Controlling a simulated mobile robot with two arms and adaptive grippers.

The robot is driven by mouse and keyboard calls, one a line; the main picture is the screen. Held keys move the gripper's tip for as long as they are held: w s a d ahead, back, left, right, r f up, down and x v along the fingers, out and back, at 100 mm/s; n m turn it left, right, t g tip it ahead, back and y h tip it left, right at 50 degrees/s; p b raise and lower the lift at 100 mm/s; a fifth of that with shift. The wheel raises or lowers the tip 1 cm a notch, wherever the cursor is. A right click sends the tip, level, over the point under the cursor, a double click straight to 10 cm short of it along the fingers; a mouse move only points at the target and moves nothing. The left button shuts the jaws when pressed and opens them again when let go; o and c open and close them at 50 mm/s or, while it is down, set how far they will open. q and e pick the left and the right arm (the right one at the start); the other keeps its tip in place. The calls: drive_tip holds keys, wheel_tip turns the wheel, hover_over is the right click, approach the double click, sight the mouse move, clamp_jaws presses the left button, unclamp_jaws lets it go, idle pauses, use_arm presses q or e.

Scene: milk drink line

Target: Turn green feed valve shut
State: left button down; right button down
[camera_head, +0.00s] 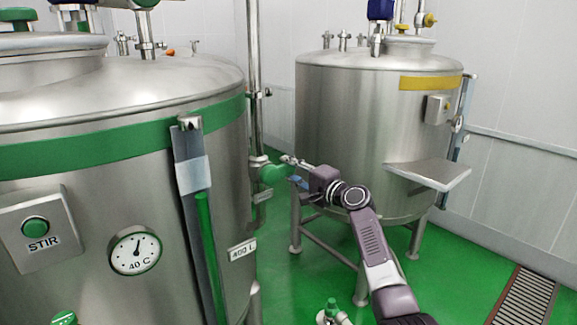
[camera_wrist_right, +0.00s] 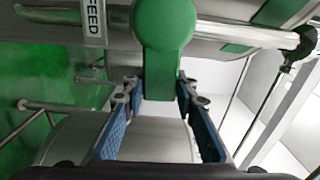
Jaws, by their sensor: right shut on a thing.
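The green feed valve (camera_head: 270,173) is on the side of the near steel tank (camera_head: 215,90), at its right edge in the head view. In the right wrist view, its round green hub and handle (camera_wrist_right: 163,30) are at the top middle, with a FEED label (camera_wrist_right: 95,20) to the left. My right gripper (camera_head: 288,162) reaches it from the right. Its blue-padded fingers (camera_wrist_right: 157,85) are on either side of the handle's end, shut on it. The handle points down toward the gripper in the wrist view. My left gripper is not in view.
A second steel tank (camera_head: 345,110) with a yellow band stands behind my right arm, with a shelf (camera_head: 430,176) on its side. A steel pipe (camera_wrist_right: 245,33) runs beside the valve in the wrist view. Green floor (camera_head: 470,265) is open at right, with a drain grate (camera_head: 525,297).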

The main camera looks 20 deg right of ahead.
drive_tip(key=shift+f+m, duration=0.35)
drive_tip(key=shift+m, duration=0.05)
drive_tip(key=c, duration=1.5)
unclamp_jaws()
drive_tip(key=shift+d, duration=0.1)
drive_tip(key=shift+r, duration=0.1)
drive_tip(key=v, duration=1.2)
